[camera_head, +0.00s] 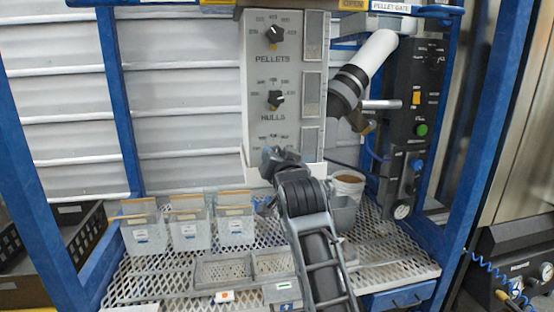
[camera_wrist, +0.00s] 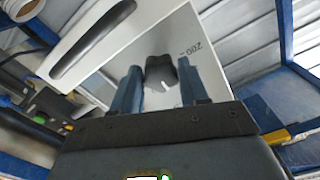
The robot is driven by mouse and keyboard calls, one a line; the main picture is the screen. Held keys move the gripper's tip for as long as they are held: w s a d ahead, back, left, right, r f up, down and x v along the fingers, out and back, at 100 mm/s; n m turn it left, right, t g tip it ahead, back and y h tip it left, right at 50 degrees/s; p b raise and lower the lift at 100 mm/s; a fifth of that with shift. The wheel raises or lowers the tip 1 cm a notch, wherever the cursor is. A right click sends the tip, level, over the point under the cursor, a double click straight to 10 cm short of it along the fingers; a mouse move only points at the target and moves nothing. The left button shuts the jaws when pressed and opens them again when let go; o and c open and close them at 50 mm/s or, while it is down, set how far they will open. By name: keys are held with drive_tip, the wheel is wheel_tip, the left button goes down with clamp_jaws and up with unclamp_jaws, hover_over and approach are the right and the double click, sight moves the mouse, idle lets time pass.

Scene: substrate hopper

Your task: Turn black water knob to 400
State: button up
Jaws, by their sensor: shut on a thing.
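The white control panel (camera_head: 257,95) stands at the middle of the head view, with a pellets knob (camera_head: 275,36) and a hulls knob (camera_head: 275,99). My gripper (camera_head: 280,157) is at its lowest row and hides the knob there and its name. In the wrist view a black knob (camera_wrist: 161,71) with a white pointer mark sits between the two fingers of my gripper (camera_wrist: 160,82), which is shut on it. A "200" mark shows on the panel face beside the knob; I cannot read the exact setting.
Several clear bins (camera_head: 189,229) stand on the mesh shelf (camera_head: 165,278) below left of the panel. A dark control box (camera_head: 411,130) and blue frame posts (camera_head: 487,110) bound the right side.

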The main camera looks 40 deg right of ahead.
drive_tip(key=o, duration=1.1)
drive_tip(key=shift+c, duration=0.2)
drive_tip(key=v, duration=0.7)
drive_tip(key=shift+s+a+b, duration=0.2)
drive_tip(key=shift+s+b, duration=0.1)
drive_tip(key=shift+b, duration=0.05)
